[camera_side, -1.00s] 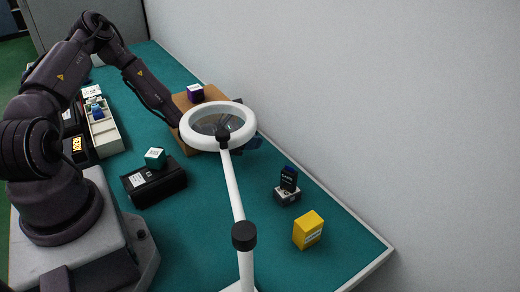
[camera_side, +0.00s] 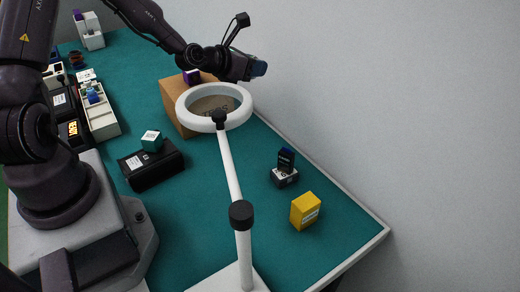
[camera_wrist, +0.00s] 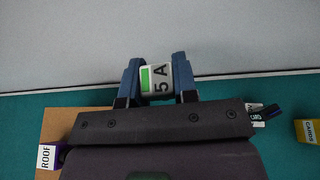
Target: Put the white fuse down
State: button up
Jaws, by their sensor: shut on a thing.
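The white fuse (camera_wrist: 157,82) shows in the wrist view with a "5 A" label and a green patch. It sits between the two blue fingers of my gripper (camera_wrist: 158,80), which is shut on it. In the side view my gripper (camera_side: 257,69) is raised at the upper middle, above and to the right of the cardboard box, near the wall. The fuse cannot be made out there.
A cardboard box (camera_side: 176,109) bears a purple cube (camera_side: 191,77). A white ring magnifier (camera_side: 184,105) stands in front. A black card in a socket (camera_side: 285,178) and a yellow box (camera_side: 305,211) stand right. Green table between is clear.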

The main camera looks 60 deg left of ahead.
jog(key=w+d+r, duration=0.2)
jog(key=d+r, duration=1)
jog(key=r, duration=0.1)
jog(key=s+f+n+y, duration=0.1)
jog(key=s+n+y, duration=0.1)
jog(key=s, duration=0.5)
jog(key=shift+d+f+n+g+y, duration=0.3)
jog(key=shift+n+y, duration=0.1)
jog(key=shift+y, duration=0.2)
jog(key=shift+s, duration=0.1)
jog(key=shift+a, duration=0.1)
